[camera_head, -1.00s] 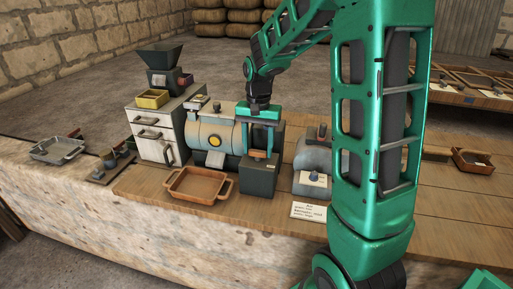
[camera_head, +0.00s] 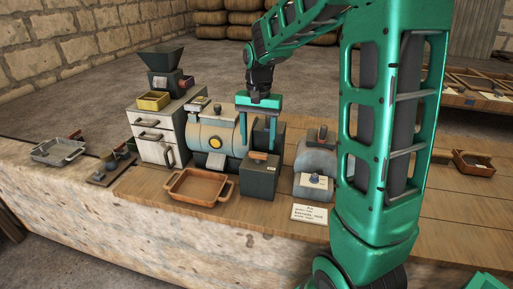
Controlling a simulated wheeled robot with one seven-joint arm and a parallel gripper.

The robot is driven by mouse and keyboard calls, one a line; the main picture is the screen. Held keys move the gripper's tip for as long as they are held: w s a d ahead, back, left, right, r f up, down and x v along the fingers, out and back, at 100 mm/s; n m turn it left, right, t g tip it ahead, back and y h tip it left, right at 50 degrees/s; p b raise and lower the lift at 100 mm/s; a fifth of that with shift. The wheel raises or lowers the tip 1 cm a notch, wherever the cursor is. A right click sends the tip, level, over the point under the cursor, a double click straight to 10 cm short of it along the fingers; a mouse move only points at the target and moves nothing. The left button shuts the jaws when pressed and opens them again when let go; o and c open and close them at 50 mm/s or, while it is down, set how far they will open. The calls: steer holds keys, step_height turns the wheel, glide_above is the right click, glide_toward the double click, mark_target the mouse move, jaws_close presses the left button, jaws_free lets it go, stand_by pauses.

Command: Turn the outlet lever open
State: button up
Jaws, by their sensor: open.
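A pale blue-grey drum machine (camera_head: 203,134) with a yellow round gauge (camera_head: 215,142) stands on the wooden bench top. A dark box (camera_head: 259,179) stands at its right front, with a small orange-brown piece (camera_head: 257,155) on top. I cannot tell for sure which part is the outlet lever. My green gripper (camera_head: 257,140) points down, open and seemingly empty, above and behind the dark box. Its two fingers are apart, at the drum's right end. Whether they touch anything is unclear.
An orange-brown tray (camera_head: 171,188) sits in front of the drum. A white drawer cabinet (camera_head: 149,138) stands at left. A grey rounded machine (camera_head: 314,160) and a label card (camera_head: 309,214) are at right. My arm hides part of the bench.

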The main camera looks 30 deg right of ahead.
mark_target(258, 152)
step_height(258, 152, up, 7)
stand_by(0.3)
steer(key=shift+f, duration=0.1)
stand_by(0.4)
steer(key=s+d+f+n, duration=0.1)
steer(key=s+d+f, duration=0.1)
steer(key=s, duration=1.2)
steer(key=s+d+f+n, duration=0.1)
steer(key=s+f, duration=0.3)
steer(key=s, duration=1.1)
steer(key=shift+s+d+f+n, duration=0.15)
steer(key=shift+d+f+n, duration=0.15)
steer(key=shift+d+n, duration=0.1)
